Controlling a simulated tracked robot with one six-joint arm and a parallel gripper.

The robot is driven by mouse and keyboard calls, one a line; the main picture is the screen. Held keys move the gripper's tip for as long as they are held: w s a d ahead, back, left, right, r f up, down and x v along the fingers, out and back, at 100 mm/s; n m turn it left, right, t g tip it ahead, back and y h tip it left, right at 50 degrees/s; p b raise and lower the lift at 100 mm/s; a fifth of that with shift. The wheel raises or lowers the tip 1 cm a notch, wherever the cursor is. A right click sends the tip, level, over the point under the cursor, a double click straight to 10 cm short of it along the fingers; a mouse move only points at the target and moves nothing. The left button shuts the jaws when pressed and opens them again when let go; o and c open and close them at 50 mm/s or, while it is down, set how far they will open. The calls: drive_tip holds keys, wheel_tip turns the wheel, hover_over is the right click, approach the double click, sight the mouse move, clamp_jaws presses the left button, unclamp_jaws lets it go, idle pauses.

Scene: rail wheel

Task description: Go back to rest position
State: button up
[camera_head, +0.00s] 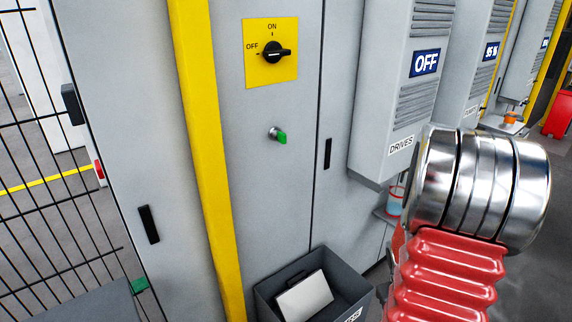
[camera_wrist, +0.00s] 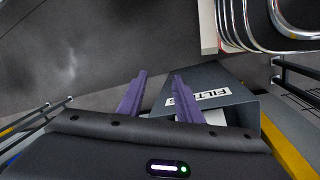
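My gripper (camera_wrist: 160,75) shows in the wrist view as two purple fingers with a clear gap between them. It is open, and nothing sits between the fingers. Its fingertips appear over grey floor, beside a dark bin (camera_wrist: 240,103) with a white label that begins "FILT". I cannot tell the height above the floor. In the head view my gripper is not seen. A red ribbed and chrome part at the right looks like my arm and hides part of the cabinets behind it.
A grey cabinet (camera_head: 150,120) carries a yellow ON/OFF switch plate (camera_head: 284,70) and a green key-like knob (camera_head: 281,137). The dark bin (camera_head: 345,292) below holds a pale panel (camera_head: 304,296). A drives unit (camera_head: 400,100) reads OFF. A black mesh fence (camera_head: 50,190) stands at the left.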

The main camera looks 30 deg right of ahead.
drive_tip(key=w+a+r+n+t, duration=0.1)
drive_tip(key=w+a+r+t, duration=0.1)
drive_tip(key=a+r, duration=0.7)
drive_tip(key=w+a+r+n+t+y, duration=0.1)
drive_tip(key=w+a+r+t, duration=0.1)
drive_tip(key=a+r, duration=0.7)
drive_tip(key=w+a+r+n+t+y, duration=0.1)
drive_tip(key=a+r, duration=0.8)
drive_tip(key=a, duration=0.9)
drive_tip(key=shift+w+a+r+n+t, duration=0.2)
drive_tip(key=shift+w+r+n+t, duration=0.2)
drive_tip(key=shift+w+t, duration=0.45)
drive_tip(key=shift+f, duration=0.1)
